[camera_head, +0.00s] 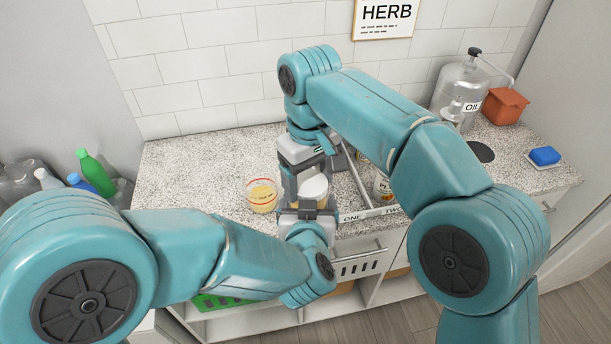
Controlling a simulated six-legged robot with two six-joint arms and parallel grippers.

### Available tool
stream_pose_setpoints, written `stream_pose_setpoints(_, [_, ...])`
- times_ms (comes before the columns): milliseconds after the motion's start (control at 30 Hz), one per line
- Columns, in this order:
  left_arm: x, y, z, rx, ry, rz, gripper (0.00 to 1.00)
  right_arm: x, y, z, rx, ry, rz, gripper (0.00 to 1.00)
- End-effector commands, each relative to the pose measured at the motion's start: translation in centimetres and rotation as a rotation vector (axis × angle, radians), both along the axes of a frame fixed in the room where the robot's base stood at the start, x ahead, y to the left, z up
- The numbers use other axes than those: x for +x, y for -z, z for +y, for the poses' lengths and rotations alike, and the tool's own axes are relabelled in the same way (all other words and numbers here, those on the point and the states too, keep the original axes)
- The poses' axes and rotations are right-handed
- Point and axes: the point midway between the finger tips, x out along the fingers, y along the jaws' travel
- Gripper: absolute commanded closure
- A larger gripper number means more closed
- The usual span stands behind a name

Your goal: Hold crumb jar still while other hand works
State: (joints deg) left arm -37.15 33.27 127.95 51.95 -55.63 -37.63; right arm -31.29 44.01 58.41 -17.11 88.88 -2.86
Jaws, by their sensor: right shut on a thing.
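The crumb jar appears to be the white, round-topped object (315,187) on the counter in the middle. It is largely hidden by my grippers. My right gripper (306,182) comes down from above and is shut on it, its grey fingers around the white top. My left gripper (307,208) reaches in from the front, close below the white top. Its fingertips are partly hidden, so I cannot tell whether they touch the jar or how far apart they are.
A clear measuring cup (262,196) with yellowish contents stands just left of the grippers. A divider labelled ONE and TWO (352,217) and a labelled jar (382,187) are at right. The counter's left side is clear.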

Motion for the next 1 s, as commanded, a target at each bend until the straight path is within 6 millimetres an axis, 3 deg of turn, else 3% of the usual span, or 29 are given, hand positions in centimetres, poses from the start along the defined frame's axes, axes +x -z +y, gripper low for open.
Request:
stream_pose_setpoints(33, [-0.1, -0.1, -0.7, 0.008, 0.024, -0.002, 0.99, -0.2, -0.1, 0.7, 0.015, -0.014, -0.001, 0.62])
stream_pose_setpoints(233, [-0.1, -0.1, -0.7, 0.007, 0.024, -0.002, 0.99, -0.2, -0.1, 0.7, 0.014, -0.013, -0.001, 0.62])
stream_pose_setpoints(267, [-0.1, -0.1, -0.7, 0.007, 0.024, -0.002, 0.99, -0.2, -0.1, 0.7, 0.014, -0.013, -0.001, 0.22])
stream_pose_setpoints(333, [-0.1, -0.1, -0.6, 0.007, 0.024, -0.002, 0.99, -0.2, 0.0, 0.7, 0.013, -0.012, -0.001, 0.0])
stream_pose_setpoints(567, [0.0, -0.1, -0.4, 0.004, 0.015, -0.003, 0.99, -0.1, -0.2, 0.4, 0.01, -0.008, 0.0, 0.0])
stream_pose_setpoints(833, [0.0, -0.1, -0.3, 0.002, 0.01, -0.004, 0.99, 0.0, -3.6, 0.4, 0.009, -0.006, -0.002, 0.0])
stream_pose_setpoints(1000, [0.0, -0.1, -0.3, 0.001, 0.009, -0.004, 0.99, -0.1, -4.5, 0.3, 0.007, 0.0, 0.001, 0.04])
